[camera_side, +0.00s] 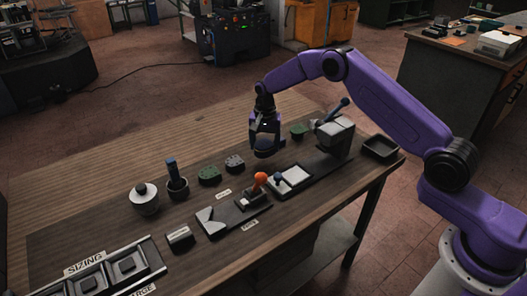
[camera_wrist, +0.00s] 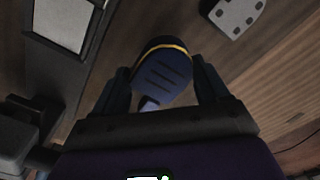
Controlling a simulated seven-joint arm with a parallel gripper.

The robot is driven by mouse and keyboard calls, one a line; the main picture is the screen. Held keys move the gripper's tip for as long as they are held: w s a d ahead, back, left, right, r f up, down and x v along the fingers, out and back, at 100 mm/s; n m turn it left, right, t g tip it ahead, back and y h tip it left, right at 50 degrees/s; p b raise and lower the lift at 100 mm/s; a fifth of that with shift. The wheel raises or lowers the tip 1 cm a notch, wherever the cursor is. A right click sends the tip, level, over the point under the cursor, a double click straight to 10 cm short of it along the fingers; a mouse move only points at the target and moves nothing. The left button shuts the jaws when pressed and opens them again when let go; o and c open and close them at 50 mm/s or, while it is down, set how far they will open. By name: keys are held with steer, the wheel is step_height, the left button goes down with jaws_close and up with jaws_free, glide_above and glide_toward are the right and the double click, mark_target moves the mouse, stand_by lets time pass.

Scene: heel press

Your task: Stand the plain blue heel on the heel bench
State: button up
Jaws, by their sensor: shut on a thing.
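My gripper (camera_side: 265,138) hangs above the middle of the workbench in the side view, its fingers pointing down. It is shut on a dark blue heel (camera_wrist: 162,75), which shows between the two fingers in the wrist view. The heel has a thin yellow-orange band along its far rim and a few dark grooves on its face. In the side view the heel (camera_side: 267,150) is small and dark below the fingers and appears clear of the bench. I cannot tell which fixture is the heel bench; a pale square plate on a dark base (camera_side: 293,177) lies just right of the gripper.
Green heels (camera_side: 209,174) (camera_side: 298,131) and a grey dotted heel (camera_side: 234,163) lie nearby; the dotted one also shows in the wrist view (camera_wrist: 236,15). A lever press (camera_side: 336,137), an orange-knobbed fixture (camera_side: 260,180), a lidded pot (camera_side: 144,197) and a black tray (camera_side: 381,148) stand around.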

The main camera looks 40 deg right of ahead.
steer(key=shift+w+f, duration=0.35)
steer(key=shift+f, duration=1.55)
steer(key=shift+f, duration=0.1)
steer(key=o, duration=1.4)
